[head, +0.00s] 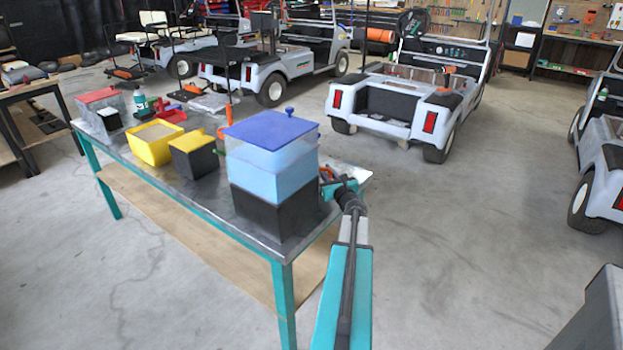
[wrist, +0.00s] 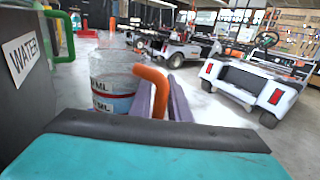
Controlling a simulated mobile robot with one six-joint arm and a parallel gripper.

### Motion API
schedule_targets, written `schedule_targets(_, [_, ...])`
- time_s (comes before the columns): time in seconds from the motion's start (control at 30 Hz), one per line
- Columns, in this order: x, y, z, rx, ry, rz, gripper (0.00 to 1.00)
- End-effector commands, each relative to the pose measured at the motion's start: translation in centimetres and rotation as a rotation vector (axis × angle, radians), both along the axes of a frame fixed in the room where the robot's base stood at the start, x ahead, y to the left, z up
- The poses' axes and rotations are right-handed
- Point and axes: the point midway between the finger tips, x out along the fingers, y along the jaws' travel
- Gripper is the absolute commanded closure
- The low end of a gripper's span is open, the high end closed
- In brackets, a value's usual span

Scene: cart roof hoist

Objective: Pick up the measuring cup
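The measuring cup (wrist: 112,82) is a clear cup with ML markings, a red line, a blue band and an orange handle. In the wrist view it stands just beyond my gripper (wrist: 160,84). The upright part of the handle lies between my two fingers; whether they press on it I cannot tell. In the head view my gripper (head: 330,180) is at the table's right end, beside the blue-lidded tank. A bit of orange shows there, and the tank hides most of the cup.
Yellow bins (head: 155,141) and other items fill the metal table (head: 205,212) further left.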

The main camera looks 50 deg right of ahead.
Motion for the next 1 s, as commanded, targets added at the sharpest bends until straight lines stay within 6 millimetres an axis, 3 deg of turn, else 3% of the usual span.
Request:
schedule_targets(0.17, [0.0,0.0,0.0,0.000,0.000,0.000,0.85])
schedule_targets(0.27, [0.0,0.0,0.0,0.000,0.000,0.000,1.00])
schedule_targets(0.67, [0.0,0.0,0.2,-0.001,-0.001,0.000,1.00])
schedule_targets(1.0, [0.1,0.1,1.5,0.000,0.000,0.003,1.00])
